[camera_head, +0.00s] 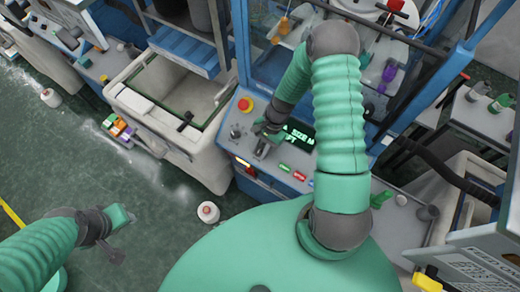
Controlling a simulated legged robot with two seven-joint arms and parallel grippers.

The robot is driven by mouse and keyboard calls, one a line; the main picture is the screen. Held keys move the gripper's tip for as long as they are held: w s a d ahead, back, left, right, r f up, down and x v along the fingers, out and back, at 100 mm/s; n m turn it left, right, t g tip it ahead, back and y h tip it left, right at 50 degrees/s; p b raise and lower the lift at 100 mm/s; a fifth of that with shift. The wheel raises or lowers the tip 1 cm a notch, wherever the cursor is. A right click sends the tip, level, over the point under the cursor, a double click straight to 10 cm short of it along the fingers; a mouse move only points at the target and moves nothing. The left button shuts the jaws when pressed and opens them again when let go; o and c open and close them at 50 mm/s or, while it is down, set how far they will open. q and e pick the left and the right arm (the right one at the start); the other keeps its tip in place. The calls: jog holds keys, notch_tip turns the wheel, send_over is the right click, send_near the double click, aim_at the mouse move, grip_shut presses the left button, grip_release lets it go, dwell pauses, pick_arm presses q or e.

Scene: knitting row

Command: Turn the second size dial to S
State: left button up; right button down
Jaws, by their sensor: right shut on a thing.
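The machine's control panel (270,180) is in the middle of the head view, facing up toward me. My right gripper (262,148) reaches down to the panel, left of the dark display (299,133). It is shut on a size dial, which the fingers mostly hide. A small grey knob (235,131) sits just left of the gripper. The display shows green lettering, partly covered and too small to read surely. My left gripper (124,218) is low over the green floor at left, away from the panel; its finger opening is unclear.
A red stop button (245,104) with a yellow ring is at the panel's upper left. Green (284,167) and red (299,176) buttons lie below the display. A pale bin (187,75) stands left of the machine. A white yarn cone (208,212) stands on the floor.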

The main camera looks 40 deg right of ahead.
jog(key=shift+w+a+n+g+h, duration=0.15)
jog(key=shift+n+g+h, duration=0.15)
jog(key=shift+n+g, duration=0.25)
jog(key=shift+w+f+n+g+h+b, duration=0.1)
jog(key=shift+n+g+h+b, duration=0.3)
jog(key=shift+g, duration=0.35)
jog(key=shift+w+a+f+n+g+h+b, duration=0.1)
jog(key=shift+n+g+h+b, duration=0.6)
jog(key=shift+n+g, duration=0.4)
jog(key=shift+n+g+h+b, duration=0.3)
jog(key=shift+n+g+b, duration=0.25)
jog(key=shift+g+b, duration=0.05)
jog(key=c, duration=1.1)
grip_release()
jog(key=shift+c, duration=0.2)
jog(key=shift+a, duration=0.1)
jog(key=shift+r, duration=0.2)
